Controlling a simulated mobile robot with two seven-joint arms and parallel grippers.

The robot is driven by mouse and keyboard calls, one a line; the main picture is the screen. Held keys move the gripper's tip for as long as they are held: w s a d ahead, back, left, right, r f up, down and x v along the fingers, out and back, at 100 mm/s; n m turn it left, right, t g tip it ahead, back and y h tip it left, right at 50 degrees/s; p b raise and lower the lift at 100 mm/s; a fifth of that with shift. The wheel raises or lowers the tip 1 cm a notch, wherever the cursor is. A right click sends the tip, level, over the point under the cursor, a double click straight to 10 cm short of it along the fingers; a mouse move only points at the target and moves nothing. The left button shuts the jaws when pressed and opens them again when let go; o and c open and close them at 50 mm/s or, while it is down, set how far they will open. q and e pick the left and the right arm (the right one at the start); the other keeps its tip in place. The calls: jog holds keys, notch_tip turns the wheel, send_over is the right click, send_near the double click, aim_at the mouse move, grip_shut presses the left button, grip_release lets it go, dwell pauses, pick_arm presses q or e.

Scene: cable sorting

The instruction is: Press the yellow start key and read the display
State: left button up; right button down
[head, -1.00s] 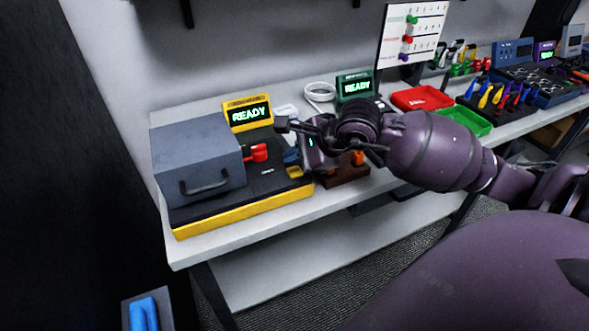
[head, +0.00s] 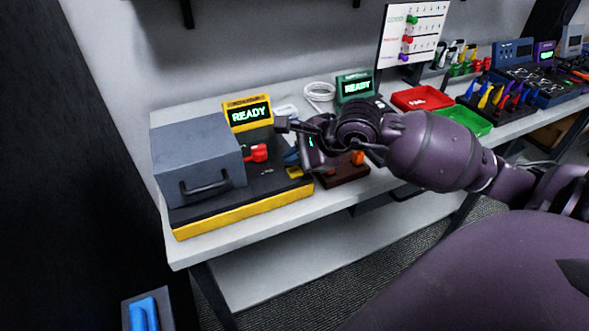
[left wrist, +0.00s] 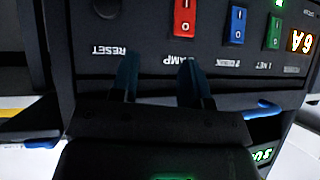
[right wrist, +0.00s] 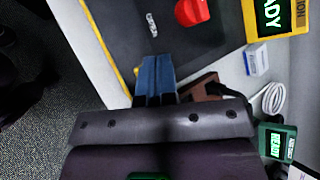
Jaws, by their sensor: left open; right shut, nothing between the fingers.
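The yellow start key (head: 294,172) appears as a small yellow patch at the right end of the black, yellow-edged tester (head: 225,215). My right gripper (head: 291,157) has its blue fingers together and empty, just above or behind the key; I cannot tell whether they touch it. The yellow-framed display (head: 248,113) reads READY in green. My left gripper (left wrist: 160,75) is open and empty in front of a switch panel (left wrist: 145,30), and is outside the head view.
A grey hinged box (head: 198,155) with a handle covers the tester's left side. A red lever (head: 256,153) stands beside it. A green-framed display (head: 355,86) also reads READY. A brown block (head: 345,177) is close right of the fingers. Red (head: 422,97) and green trays lie further right.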

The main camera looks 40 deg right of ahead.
jog(key=shift+f, duration=0.15)
jog(key=shift+f, duration=0.3)
jog(key=shift+f+b, duration=0.35)
dwell(0.7)
dwell(0.3)
jog(key=shift+r+p, duration=0.3)
jog(key=shift+r, duration=0.5)
